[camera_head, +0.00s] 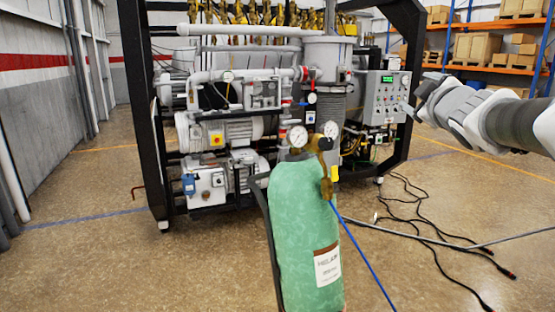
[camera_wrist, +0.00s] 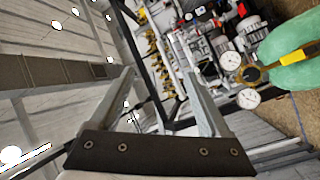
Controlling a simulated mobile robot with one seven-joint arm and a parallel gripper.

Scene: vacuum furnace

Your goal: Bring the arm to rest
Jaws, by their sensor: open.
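My arm reaches in from the right edge in the head view. My gripper (camera_head: 412,104) is at its left end, in front of the right side of the vacuum furnace (camera_head: 240,130). In the wrist view my gripper (camera_wrist: 157,73) has its two grey fingers spread wide, with nothing between them. It looks open and empty. In the head view it is in the air, up and right of the green gas cylinder (camera_head: 300,215); in the wrist view the cylinder (camera_wrist: 292,68) is at the upper right, clear of the fingers.
Two round gauges (camera_head: 314,134) sit on the cylinder's top. A grey control box (camera_head: 382,97) is close to my gripper in the picture. Black cables (camera_head: 420,225) and a blue hose (camera_head: 362,255) run over the floor. Shelves with boxes (camera_head: 480,48) stand behind. Floor at the left is clear.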

